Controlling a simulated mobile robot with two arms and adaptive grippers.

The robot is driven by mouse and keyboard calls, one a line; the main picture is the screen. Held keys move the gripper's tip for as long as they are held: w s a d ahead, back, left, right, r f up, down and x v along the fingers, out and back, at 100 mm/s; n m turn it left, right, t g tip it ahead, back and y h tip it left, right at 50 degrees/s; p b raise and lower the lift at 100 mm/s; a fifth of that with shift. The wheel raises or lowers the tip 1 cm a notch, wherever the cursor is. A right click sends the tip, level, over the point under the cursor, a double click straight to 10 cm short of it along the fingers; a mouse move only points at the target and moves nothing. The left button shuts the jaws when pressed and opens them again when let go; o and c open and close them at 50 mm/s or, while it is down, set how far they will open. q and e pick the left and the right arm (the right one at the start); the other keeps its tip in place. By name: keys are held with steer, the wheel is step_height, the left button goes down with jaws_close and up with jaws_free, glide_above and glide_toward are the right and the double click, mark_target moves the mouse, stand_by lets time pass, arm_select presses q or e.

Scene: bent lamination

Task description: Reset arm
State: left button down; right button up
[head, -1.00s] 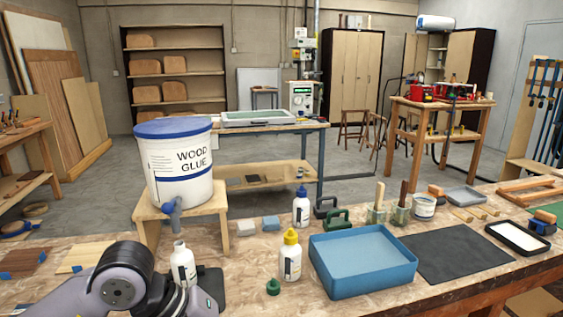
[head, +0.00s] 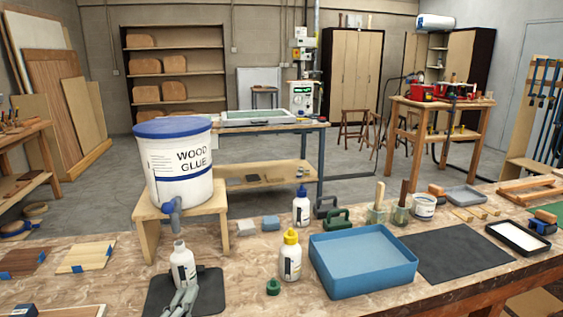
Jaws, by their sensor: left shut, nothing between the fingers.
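My left gripper (head: 184,297) shows at the bottom edge of the head view, its fingers pointing up toward an open white glue bottle (head: 182,264). The fingers are shut and empty, just in front of the bottle's lower part. I cannot tell whether they touch it. The bottle stands upright on a dark mat (head: 208,290), under the blue tap (head: 172,205) of the wood glue bucket (head: 180,165). Most of my left arm is out of view. My right gripper is not in view.
The bucket stands on a wooden stand (head: 148,218). To the right are a yellow-capped bottle (head: 290,257), a green cap (head: 273,287) and a blue tray (head: 362,262). Wood pieces (head: 86,256) lie on the left of the workbench.

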arm_select(q)
steer(key=s+a+f+n+g+y, duration=0.15)
steer(key=s+f+n+g, duration=0.25)
steer(key=f, duration=0.5)
steer(key=s+a+f+n+g+y, duration=0.1)
steer(key=s+a+f+n+g, duration=0.15)
steer(key=s+f+g, duration=0.4)
steer(key=s+f+n+g+h, duration=0.2)
steer(key=s+f+n+g, duration=0.3)
steer(key=s+f, duration=0.75)
step_height(320, 180, down, 23)
steer(key=s+p, duration=0.2)
steer(key=p, duration=0.1)
steer(key=s+a+f+g+p, duration=0.1)
steer(key=s+a+f+g, duration=0.1)
steer(key=s+f, duration=1.1)
steer(key=s, duration=0.3)
steer(key=shift+s+y+p, duration=0.3)
steer(key=shift+y+p, duration=0.05)
